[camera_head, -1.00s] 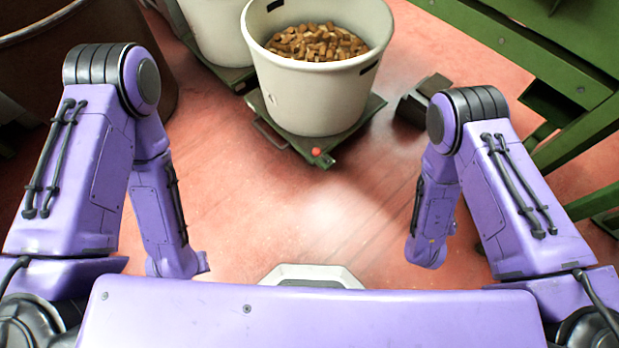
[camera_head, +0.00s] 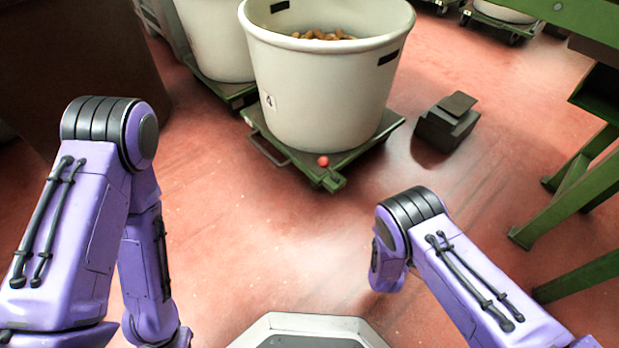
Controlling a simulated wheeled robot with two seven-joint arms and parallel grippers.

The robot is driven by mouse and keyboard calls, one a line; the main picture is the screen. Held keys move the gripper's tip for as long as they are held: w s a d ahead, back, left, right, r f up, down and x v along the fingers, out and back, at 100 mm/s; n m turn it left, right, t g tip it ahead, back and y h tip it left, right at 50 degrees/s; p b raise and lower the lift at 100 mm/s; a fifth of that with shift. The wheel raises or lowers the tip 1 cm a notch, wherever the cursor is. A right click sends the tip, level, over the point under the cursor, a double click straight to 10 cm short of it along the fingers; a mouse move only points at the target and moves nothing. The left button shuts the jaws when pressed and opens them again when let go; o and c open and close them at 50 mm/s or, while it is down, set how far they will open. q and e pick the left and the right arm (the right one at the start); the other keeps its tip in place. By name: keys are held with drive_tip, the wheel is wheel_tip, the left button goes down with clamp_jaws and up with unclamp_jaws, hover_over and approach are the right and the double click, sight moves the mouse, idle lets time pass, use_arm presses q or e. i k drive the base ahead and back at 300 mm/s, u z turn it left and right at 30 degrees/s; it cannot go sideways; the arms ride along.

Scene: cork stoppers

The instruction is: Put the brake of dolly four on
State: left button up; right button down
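A green dolly (camera_head: 365,150) carries a large cream tub (camera_head: 318,90) of cork stoppers (camera_head: 322,35). A dark mark that looks like a 4 is on the tub's lower left side. A red knob (camera_head: 323,161) sits at the dolly's near corner, on a small green bracket; I cannot tell whether the brake is on. A bar handle sticks out from the dolly's near left edge. Both my purple arms are bent and apart from the dolly, one at each side of the view. Neither gripper shows.
A second cream tub (camera_head: 213,40) on a dolly stands behind, to the left. A dark box (camera_head: 446,122) is on the floor to the right. A green frame (camera_head: 570,195) stands at the right edge. A large brown container (camera_head: 75,75) fills the upper left. The red floor before the dolly is clear.

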sight(324, 162)
drive_tip(key=k, duration=0.5)
drive_tip(key=u, duration=2.4)
drive_tip(key=i, duration=1.25)
drive_tip(key=z, duration=2.25)
